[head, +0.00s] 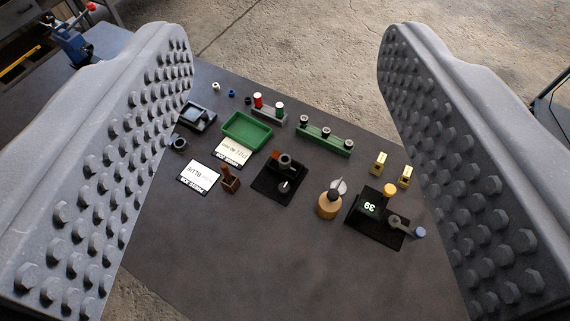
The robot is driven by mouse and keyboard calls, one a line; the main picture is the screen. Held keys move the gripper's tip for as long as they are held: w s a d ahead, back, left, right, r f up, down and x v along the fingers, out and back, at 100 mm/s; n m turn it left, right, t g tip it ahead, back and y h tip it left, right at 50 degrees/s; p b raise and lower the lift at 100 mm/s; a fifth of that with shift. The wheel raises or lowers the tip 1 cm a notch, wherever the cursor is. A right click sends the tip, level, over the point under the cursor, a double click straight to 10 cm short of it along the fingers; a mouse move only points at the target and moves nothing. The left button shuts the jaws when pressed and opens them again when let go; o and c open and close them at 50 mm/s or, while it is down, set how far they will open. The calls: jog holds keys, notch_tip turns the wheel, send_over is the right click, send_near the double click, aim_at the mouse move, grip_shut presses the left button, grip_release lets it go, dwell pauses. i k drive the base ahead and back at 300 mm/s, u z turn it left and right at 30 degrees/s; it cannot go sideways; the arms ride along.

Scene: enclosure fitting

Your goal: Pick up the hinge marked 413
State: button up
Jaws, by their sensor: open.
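Two small brass-coloured pieces stand at the right of the dark table, and they may be hinges: one piece (379,163) and, just right of it, a second piece (405,177). No number 413 can be read on either, so I cannot tell which thing is the marked hinge. My gripper (285,75) is open, with its two grey studded fingers wide apart at the left and right of the picture. Nothing is between the fingers close up. The table things show beyond and below them, and the right finger comes near the second brass piece in the picture.
The table (230,270) is bare at the front. Around the middle are a green tray (246,131), a green bar with knobs (324,139), a black tray (268,190), a white card (198,176), an orange-brown knobbed piece (328,206) and a black panel (361,224) with a lit display.

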aim_at(284, 159)
jog(key=z, duration=2.05)
jog(key=k, duration=1.9)
jog(key=u, duration=0.6)
jog(key=i, duration=1.7)
